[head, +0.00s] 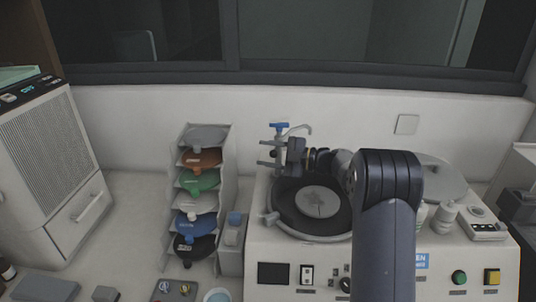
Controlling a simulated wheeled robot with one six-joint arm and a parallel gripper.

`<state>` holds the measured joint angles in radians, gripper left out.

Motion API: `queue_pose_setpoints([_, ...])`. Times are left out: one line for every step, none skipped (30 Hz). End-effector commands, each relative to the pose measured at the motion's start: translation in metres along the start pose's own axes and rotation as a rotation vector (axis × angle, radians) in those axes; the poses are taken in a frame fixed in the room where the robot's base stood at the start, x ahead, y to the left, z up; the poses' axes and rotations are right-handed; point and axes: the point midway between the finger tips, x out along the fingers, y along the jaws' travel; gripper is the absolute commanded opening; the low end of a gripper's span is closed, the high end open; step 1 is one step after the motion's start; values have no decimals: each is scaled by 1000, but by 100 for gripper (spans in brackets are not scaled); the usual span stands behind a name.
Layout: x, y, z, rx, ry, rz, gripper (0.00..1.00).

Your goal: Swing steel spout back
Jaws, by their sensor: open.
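The steel spout (299,129) is a thin curved pipe at the back of the round dark bowl (284,211). It arches to the right from a post with a blue tap handle (279,125). My gripper (266,153) points left at the post, just below the blue handle. Its two grey fingers are apart, one above the other, with nothing seen held between them. I cannot tell whether a finger touches the post. The gripper body and wrist hide the post's lower part and the bowl's back edge.
My arm crosses the machine's right half. A round grey lid (443,178) and white bottles (444,217) stand right of it. A rack of coloured discs (227,183) stands to the left. The front panel (328,257) has switches and buttons. The wall is close behind.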

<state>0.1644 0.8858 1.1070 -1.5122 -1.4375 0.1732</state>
Motion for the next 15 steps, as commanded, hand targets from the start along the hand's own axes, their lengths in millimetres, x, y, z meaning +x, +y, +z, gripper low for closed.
queue_pose_setpoints([0, 0, 0, -1, 0, 0, 43])
queue_pose_setpoints([0, 0, 0, -1, 0, 0, 43])
queue_pose_setpoints([0, 0, 0, -1, 0, 1, 43])
queue_pose_setpoints([-1, 0, 0, -2, 0, 1, 43])
queue_pose_setpoints([-3, 0, 0, -2, 0, 1, 43])
queue_pose_setpoints([-6, 0, 0, -2, 0, 2, 43])
queue_pose_setpoints([-10, 0, 1, -2, 0, 2, 43])
queue_pose_setpoints([-14, 0, 1, -2, -1, 3, 43])
queue_pose_setpoints([-21, -1, 2, -3, -2, 4, 43])
queue_pose_setpoints([-26, -1, 2, -3, -3, 4, 43])
queue_pose_setpoints([-32, -2, 2, -3, -2, 3, 43])
queue_pose_setpoints([-41, -2, 2, -2, -4, 3, 43])
queue_pose_setpoints([-47, -2, 2, -2, -3, 3, 43])
queue_pose_setpoints([-54, -2, 2, -2, -3, 3, 43])
queue_pose_setpoints([-62, -2, 2, -2, -4, 4, 43])
